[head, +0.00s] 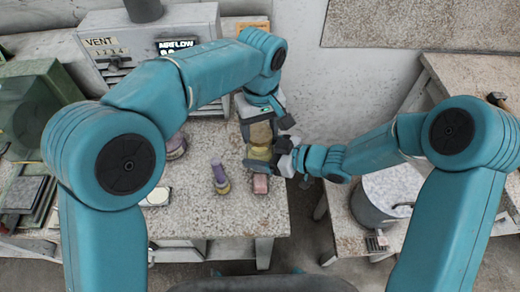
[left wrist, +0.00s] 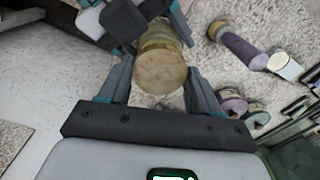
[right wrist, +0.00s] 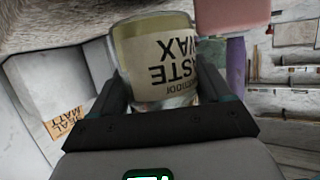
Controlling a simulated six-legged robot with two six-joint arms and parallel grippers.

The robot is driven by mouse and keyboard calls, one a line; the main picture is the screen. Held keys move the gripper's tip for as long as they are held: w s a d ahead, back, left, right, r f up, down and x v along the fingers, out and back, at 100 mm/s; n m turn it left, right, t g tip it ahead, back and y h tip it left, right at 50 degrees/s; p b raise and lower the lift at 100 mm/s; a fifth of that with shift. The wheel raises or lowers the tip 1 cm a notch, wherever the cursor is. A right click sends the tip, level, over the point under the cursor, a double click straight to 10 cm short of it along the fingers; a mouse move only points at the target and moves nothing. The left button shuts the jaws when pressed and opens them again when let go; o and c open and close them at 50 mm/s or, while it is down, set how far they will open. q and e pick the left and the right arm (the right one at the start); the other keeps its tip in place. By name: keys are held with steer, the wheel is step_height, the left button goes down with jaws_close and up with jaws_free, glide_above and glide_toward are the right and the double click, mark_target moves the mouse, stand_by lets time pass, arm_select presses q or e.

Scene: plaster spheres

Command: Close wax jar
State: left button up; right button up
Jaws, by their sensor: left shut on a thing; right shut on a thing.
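The wax jar (head: 258,153), a yellowish glass cylinder, is above the table in the middle of the head view. Its PASTE WAX label (right wrist: 165,60) reads upside down in the right wrist view. My right gripper (head: 285,160) is shut on the jar from the right. A tan, mottled round lid (head: 260,131) is directly above the jar, its flat face (left wrist: 160,72) toward the left wrist camera. My left gripper (head: 262,118) is shut on this lid from above. The lid and jar look lined up; I cannot tell whether they touch or the lid is seated.
A grey bucket (head: 385,195) stands on the right-hand table, across a gap.

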mark_target(260, 153)
arm_select(q)
steer(key=shift+s, duration=0.1)
stand_by(0.5)
steer(key=shift+f, duration=0.9)
steer(key=shift+f, duration=0.5)
steer(key=o, duration=0.7)
arm_select(e)
jaws_close()
arm_select(q)
steer(key=o, duration=0.4)
